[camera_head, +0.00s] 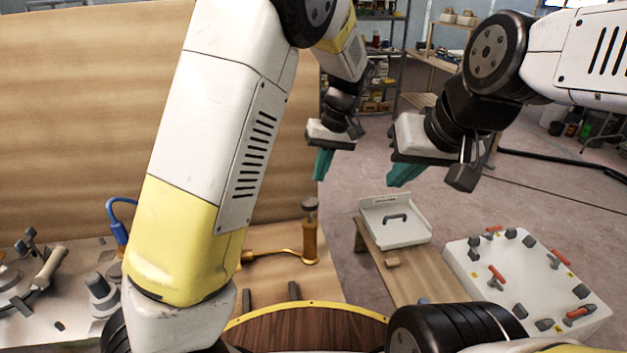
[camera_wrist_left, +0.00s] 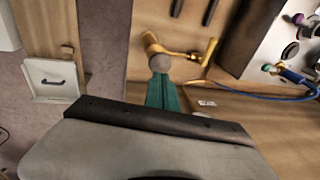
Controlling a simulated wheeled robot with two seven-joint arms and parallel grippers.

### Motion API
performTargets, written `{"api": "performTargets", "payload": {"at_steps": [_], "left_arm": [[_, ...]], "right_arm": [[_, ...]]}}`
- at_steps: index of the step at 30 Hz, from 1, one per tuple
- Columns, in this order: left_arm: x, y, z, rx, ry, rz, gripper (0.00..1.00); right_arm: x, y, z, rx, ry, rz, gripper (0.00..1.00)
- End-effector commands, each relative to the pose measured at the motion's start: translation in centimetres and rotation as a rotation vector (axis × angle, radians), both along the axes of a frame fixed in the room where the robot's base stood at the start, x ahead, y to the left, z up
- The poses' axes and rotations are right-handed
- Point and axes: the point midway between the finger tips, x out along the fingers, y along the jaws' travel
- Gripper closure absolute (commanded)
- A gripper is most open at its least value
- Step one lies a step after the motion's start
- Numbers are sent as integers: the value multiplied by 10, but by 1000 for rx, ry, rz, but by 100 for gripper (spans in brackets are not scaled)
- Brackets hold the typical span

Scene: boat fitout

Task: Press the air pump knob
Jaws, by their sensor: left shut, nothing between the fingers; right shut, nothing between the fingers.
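The air pump is a brass-coloured upright cylinder (camera_head: 309,242) with a dark round knob (camera_head: 310,204) on top. It stands at the right end of the wooden bench. My left gripper (camera_head: 319,178) is shut and empty, its teal fingers pointing down just above the knob, with a small gap in the head view. In the left wrist view the shut fingers (camera_wrist_left: 162,78) line up with the knob (camera_wrist_left: 160,62), which shows just beyond their tips; contact is not clear there. My right gripper (camera_head: 399,183) is shut and empty, in the air to the right.
A brass pipe (camera_head: 272,254) runs left from the pump. A tall wooden panel (camera_head: 80,120) stands behind the bench. A low table (camera_head: 410,275) with a white tray (camera_head: 396,222) stands to the right, beside a white box (camera_head: 525,275) with several red-handled parts.

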Motion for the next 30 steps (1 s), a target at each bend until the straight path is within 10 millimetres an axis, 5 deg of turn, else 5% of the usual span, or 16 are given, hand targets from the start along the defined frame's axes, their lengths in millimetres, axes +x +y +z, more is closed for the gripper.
{"api": "performTargets", "payload": {"at_steps": [9, 25, 30], "left_arm": [[2, 13, -53, 2, 1, 0, 100], [3, 16, -64, 0, 0, 0, 100], [2, 16, -91, 2, 3, 1, 100]], "right_arm": [[0, 0, 0, 0, 0, 0, 100], [0, 0, 0, 0, 0, 0, 100], [0, 0, 0, 0, 0, 0, 100]]}}
